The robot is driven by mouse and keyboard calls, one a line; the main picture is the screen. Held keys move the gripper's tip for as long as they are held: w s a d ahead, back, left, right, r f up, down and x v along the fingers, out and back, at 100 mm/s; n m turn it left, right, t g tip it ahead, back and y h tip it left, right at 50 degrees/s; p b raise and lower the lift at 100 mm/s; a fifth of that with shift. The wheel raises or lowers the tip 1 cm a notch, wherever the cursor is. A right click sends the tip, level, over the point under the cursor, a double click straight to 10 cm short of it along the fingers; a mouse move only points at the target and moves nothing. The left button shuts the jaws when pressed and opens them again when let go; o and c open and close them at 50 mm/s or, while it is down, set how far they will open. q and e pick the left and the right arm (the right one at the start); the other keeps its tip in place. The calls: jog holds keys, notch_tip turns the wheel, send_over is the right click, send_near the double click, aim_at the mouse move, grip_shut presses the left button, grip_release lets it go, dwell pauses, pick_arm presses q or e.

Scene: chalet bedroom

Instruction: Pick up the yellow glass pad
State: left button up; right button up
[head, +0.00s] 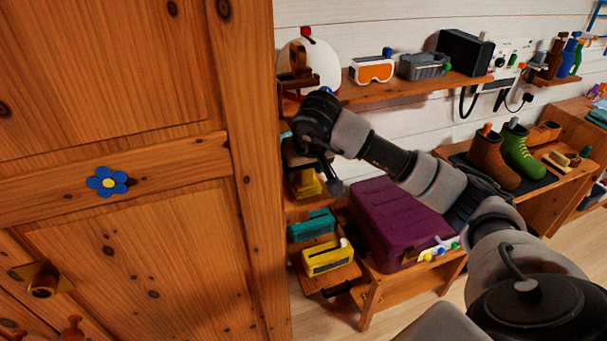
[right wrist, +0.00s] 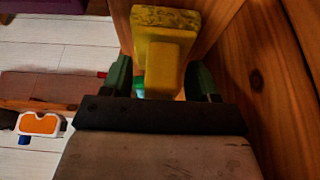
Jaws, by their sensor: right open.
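The yellow glass pad (right wrist: 165,45) is a yellow block with a wider end and a narrower part, in the right wrist view. It lies between the two dark green fingers of my right gripper (right wrist: 160,76). The fingers are open, with a gap visible at the right side; contact on the left is unclear. In the head view the yellow pad (head: 307,184) shows partly behind my right gripper (head: 318,170), beside the wooden cabinet. The wrist and fingers hide much of it. My left gripper is not in view.
A tall wooden cabinet (head: 140,240) stands close on the left. Below the gripper are a teal case (head: 311,226) and a yellow case (head: 327,259), with a purple box (head: 395,225) to the right. A shelf above holds a white helmet (head: 322,62) and orange goggles (head: 372,71).

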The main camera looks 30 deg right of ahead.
jog(key=c, duration=0.5)
jog(key=shift+c, duration=0.2)
jog(key=shift+r, duration=0.2)
jog(key=shift+r+b, duration=0.5)
jog(key=shift+b, duration=0.2)
jog(key=s+a+b, duration=0.4)
jog(key=s+b, duration=0.3)
jog(key=s, duration=1)
jog(key=shift+s, duration=0.25)
jog(key=shift+a+r, duration=0.1)
